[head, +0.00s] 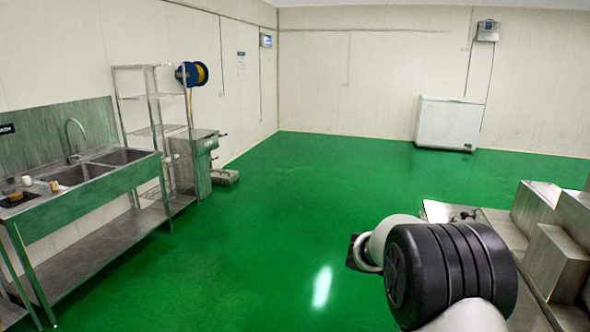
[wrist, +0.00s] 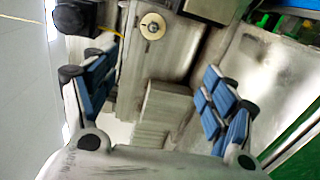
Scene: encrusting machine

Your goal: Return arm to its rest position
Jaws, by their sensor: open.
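My gripper (wrist: 160,68) shows in the wrist view with its two blue-padded fingers spread wide apart. It is open and nothing is between the fingers. Beyond them are grey steel surfaces of equipment (wrist: 165,105), and I see no contact with them. In the head view my arm reaches in from the bottom right, with a large black ribbed joint cover in front. I cannot make out the gripper's fingers in that view.
Steel machine parts (head: 562,258) stand close to my arm at the right. A steel sink (head: 85,172) and a wire rack (head: 150,97) line the left wall. A white chest (head: 448,123) stands at the back. The green floor (head: 300,205) between is clear.

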